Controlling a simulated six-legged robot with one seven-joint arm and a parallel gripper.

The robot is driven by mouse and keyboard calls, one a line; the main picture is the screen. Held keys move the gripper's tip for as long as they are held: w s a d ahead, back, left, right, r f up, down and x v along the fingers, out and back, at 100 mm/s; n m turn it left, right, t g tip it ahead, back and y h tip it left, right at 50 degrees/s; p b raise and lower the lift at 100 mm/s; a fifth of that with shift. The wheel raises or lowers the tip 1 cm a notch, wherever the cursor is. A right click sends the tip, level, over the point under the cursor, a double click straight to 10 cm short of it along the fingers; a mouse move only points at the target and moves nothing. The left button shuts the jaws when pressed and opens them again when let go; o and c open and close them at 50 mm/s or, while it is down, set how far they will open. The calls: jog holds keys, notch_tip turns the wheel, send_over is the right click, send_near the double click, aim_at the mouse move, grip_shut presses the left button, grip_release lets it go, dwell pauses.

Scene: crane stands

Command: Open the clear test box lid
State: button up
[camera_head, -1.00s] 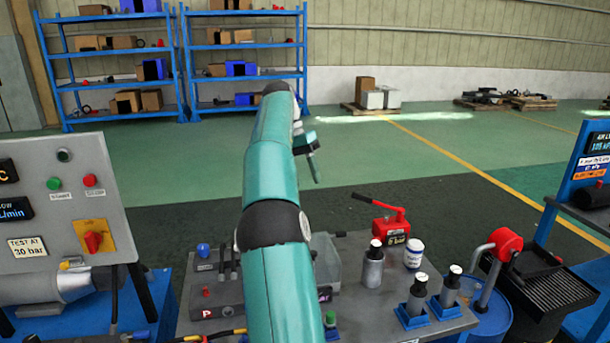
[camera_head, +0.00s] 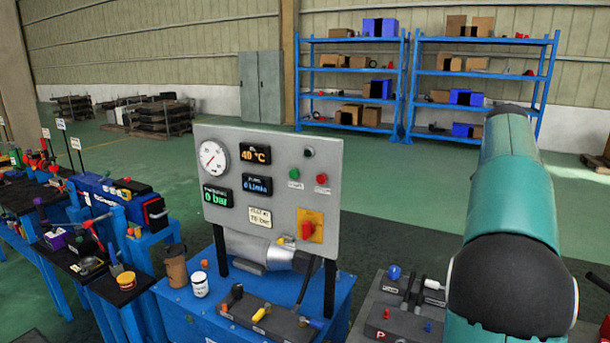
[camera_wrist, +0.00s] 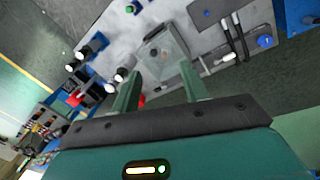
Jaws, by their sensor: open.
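The clear test box (camera_wrist: 181,48) shows in the wrist view, on the grey bench top beyond my fingertips. It is a see-through, squarish box, and small details show through it. I cannot tell the lid's edge or handle apart from the walls. My gripper (camera_wrist: 160,71) is open, with its two green fingers apart and nothing between them. The fingertips point towards the near side of the box; the picture does not show contact. In the head view my arm covers the bench's right part, so the box and my gripper are hidden there.
In the head view a gauge panel (camera_head: 268,185) stands left of the bench. Blue shelves (camera_head: 352,90) stand far back.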

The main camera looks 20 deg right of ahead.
jog(key=a+n+t, duration=0.3)
jog(key=a+n, duration=0.1)
jog(key=a, duration=1)
jog(key=s+a+f+n+t, duration=0.1)
jog(key=s+a+f+n, duration=0.2)
jog(key=a, duration=0.7)
jog(key=s+a+f+n+t, duration=0.2)
jog(key=s+a+f+n, duration=0.1)
jog(key=a, duration=0.7)
jog(key=shift+s+a+f+n, duration=0.3)
jog(key=shift+s+f+n, duration=0.15)
jog(key=shift+f, duration=0.2)
jog(key=s+a+f+n, duration=0.1)
jog(key=s+a+f, duration=0.1)
jog(key=a+f, duration=0.1)
jog(key=s+a+f+n+t, duration=0.1)
jog(key=s+a+f, duration=0.1)
jog(key=s+a, duration=0.1)
jog(key=shift+f+n+y, duration=0.25)
jog(key=shift+f+y, duration=0.15)
jog(key=shift+c, duration=0.2)
